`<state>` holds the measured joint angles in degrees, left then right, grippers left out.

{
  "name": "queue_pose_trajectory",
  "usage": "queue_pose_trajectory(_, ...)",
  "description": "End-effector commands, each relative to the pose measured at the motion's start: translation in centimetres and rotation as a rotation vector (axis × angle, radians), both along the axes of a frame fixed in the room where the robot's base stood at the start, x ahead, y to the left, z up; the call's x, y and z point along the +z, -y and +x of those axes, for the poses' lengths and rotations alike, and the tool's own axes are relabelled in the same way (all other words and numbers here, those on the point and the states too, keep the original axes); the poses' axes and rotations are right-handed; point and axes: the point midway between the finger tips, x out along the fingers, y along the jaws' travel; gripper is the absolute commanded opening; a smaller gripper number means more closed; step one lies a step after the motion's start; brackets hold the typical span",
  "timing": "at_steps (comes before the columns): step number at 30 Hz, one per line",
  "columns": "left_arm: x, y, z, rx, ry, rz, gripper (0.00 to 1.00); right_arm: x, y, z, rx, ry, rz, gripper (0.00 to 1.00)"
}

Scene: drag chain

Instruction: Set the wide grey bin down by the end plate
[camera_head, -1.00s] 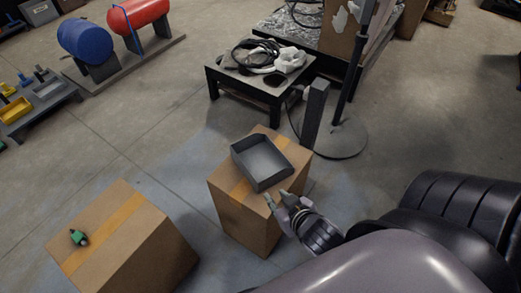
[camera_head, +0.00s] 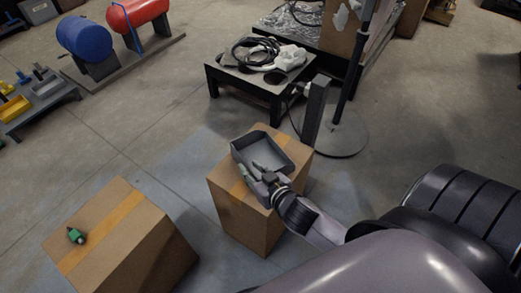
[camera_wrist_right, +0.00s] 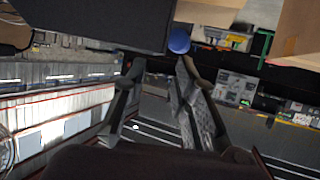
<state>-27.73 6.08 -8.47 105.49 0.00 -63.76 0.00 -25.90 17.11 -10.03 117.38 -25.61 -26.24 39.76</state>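The wide grey bin (camera_head: 277,147) sits on top of the middle cardboard box in the head view. My right gripper (camera_head: 247,173) is at the bin's near-left side and overlaps its edge in the picture; I cannot tell whether it touches. In the right wrist view its fingers (camera_wrist_right: 158,62) stand apart, with the dark bin (camera_wrist_right: 120,22) beyond the tips and no clear grip on it. A small green part (camera_head: 76,236) lies on the left cardboard box. I cannot clearly identify the end plate. My left gripper is not in view.
The middle cardboard box (camera_head: 237,210) and left cardboard box (camera_head: 120,235) stand apart on the floor. A low rack with bins (camera_head: 40,103) is at far left.

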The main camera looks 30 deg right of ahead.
Motion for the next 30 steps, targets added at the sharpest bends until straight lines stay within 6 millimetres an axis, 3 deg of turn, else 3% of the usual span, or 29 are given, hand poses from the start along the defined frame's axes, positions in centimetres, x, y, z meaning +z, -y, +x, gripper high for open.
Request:
queue_pose_trajectory(8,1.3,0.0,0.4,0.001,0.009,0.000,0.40,-1.0,0.1,2.0,0.000,-0.001,-0.003,0.26)
queue_pose_trajectory(18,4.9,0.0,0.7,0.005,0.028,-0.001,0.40,-2.7,0.5,5.9,0.000,-0.001,-0.001,0.26)
queue_pose_trajectory(26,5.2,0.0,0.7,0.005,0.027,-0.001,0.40,-2.8,0.5,6.1,0.000,-0.002,0.000,0.26)
queue_pose_trajectory(30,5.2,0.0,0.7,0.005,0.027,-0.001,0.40,-2.8,0.5,6.1,0.000,-0.002,0.000,0.17)
